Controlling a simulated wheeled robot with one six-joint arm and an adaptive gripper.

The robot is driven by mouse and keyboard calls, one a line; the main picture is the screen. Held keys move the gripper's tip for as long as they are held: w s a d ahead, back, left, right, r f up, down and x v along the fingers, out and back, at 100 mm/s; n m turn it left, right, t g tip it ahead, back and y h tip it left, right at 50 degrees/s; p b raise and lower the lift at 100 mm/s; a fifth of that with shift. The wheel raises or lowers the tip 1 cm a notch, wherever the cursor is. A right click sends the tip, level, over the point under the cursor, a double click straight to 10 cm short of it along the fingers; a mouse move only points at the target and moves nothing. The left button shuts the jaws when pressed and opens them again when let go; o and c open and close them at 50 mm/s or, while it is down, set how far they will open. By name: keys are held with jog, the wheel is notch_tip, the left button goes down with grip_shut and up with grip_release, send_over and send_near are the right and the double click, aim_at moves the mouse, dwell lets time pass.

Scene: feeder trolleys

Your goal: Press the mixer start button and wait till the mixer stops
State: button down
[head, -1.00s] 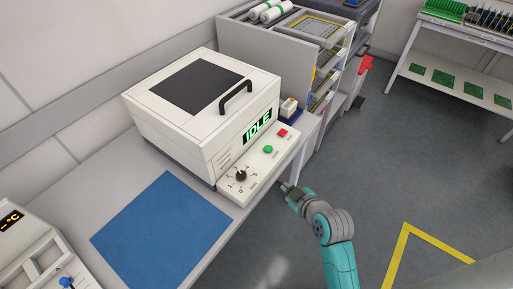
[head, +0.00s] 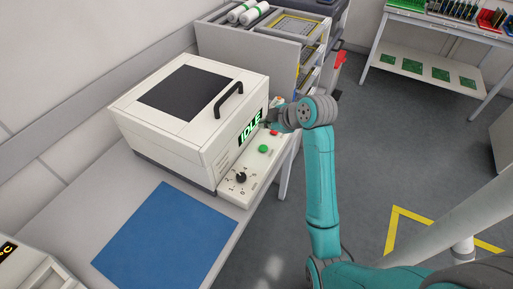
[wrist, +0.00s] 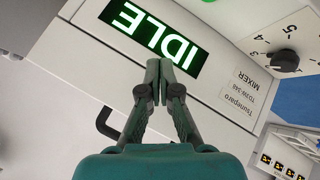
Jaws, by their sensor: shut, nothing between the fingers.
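The mixer (head: 185,130) is a white box with a dark lid panel and a black handle, standing on the bench. Its display (head: 250,129) reads IDLE; it shows upside down in the wrist view (wrist: 153,35). A green button (head: 263,149) and a black dial (head: 240,177) are on its front ledge. The red button is mostly hidden by my gripper.
A blue mat (head: 165,240) lies on the bench in front of the mixer. A grey rack (head: 250,50) stands behind. A table with green boards (head: 411,65) is at the back right. The floor between is clear, with yellow marking (head: 392,225).

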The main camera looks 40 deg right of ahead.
aim_at(264, 148)
jog(key=shift+w+r, duration=0.1)
jog(key=shift+r, duration=0.1)
jog(key=shift+f, duration=0.15)
jog(key=shift+f, duration=4.25)
jog(key=shift+f, duration=0.1)
jog(key=shift+f, duration=0.3)
